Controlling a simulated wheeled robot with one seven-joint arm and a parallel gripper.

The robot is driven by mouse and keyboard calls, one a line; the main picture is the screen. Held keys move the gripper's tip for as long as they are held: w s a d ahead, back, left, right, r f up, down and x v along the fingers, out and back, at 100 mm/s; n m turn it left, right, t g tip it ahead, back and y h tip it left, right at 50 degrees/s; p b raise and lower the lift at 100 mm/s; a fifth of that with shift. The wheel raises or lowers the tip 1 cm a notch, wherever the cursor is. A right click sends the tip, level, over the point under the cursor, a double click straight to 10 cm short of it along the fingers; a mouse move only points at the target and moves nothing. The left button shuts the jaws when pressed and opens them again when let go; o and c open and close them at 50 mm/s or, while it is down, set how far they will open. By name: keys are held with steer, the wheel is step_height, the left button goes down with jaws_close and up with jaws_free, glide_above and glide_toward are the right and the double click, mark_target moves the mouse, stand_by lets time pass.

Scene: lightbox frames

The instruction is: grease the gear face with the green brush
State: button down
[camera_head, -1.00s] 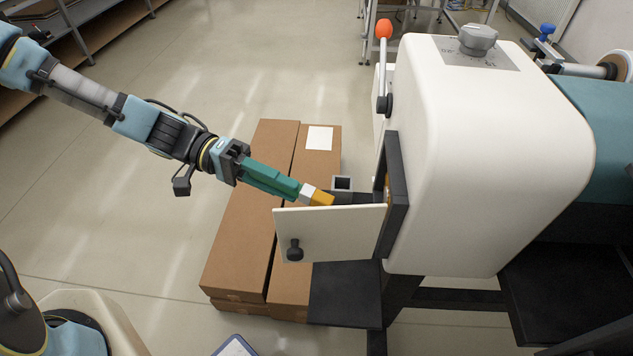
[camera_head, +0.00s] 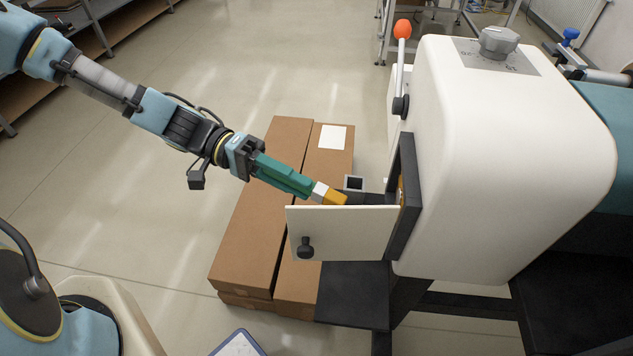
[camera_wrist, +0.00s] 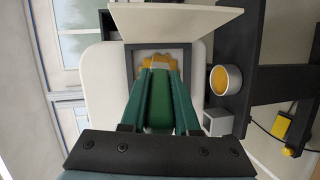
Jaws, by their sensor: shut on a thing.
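My gripper (camera_head: 303,186) is shut on the green brush, whose light ferrule and amber bristles (camera_head: 336,198) stick out past the fingers in the head view. In the wrist view the green handle (camera_wrist: 159,108) lies between the two dark green fingers. The brush points toward the dark-framed opening in the white machine housing (camera_head: 505,150). The bristle tip appears short of the opening. The yellow toothed gear (camera_wrist: 158,60) shows inside the frame in the wrist view, partly hidden behind the fingers and brush. In the head view only a thin gold edge (camera_head: 402,190) shows. Bristle contact cannot be told.
The white door (camera_head: 345,233) with a black knob stands open beside the brush. A cup of yellow grease (camera_wrist: 220,79) and a square grey holder (camera_wrist: 217,123) sit beside the opening. Cardboard boxes (camera_head: 250,220) lie below the arm. An orange-knobbed lever (camera_head: 403,30) rises above the frame.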

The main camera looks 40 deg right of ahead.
steer(key=w+d+f+n+h+b, duration=0.1)
steer(key=w+d+f+n+h, duration=0.15)
steer(key=d+f+h, duration=0.25)
steer(key=x, duration=0.6)
steer(key=shift+d+n+t+h, duration=0.2)
steer(key=shift+n+t+h, duration=0.1)
steer(key=shift+n+t, duration=0.1)
steer(key=shift+x, duration=1)
stand_by(0.8)
steer(key=shift+f, duration=0.15)
steer(key=shift+s+a+p, duration=0.25)
steer(key=shift+s+a, duration=0.35)
steer(key=shift+a, duration=0.3)
steer(key=shift+s+a+p, duration=0.2)
steer(key=shift+s+a, duration=0.35)
steer(key=shift+a, duration=0.3)
steer(key=s+a+p, duration=0.2)
steer(key=a, duration=0.1)
steer(key=shift+s, duration=0.3)
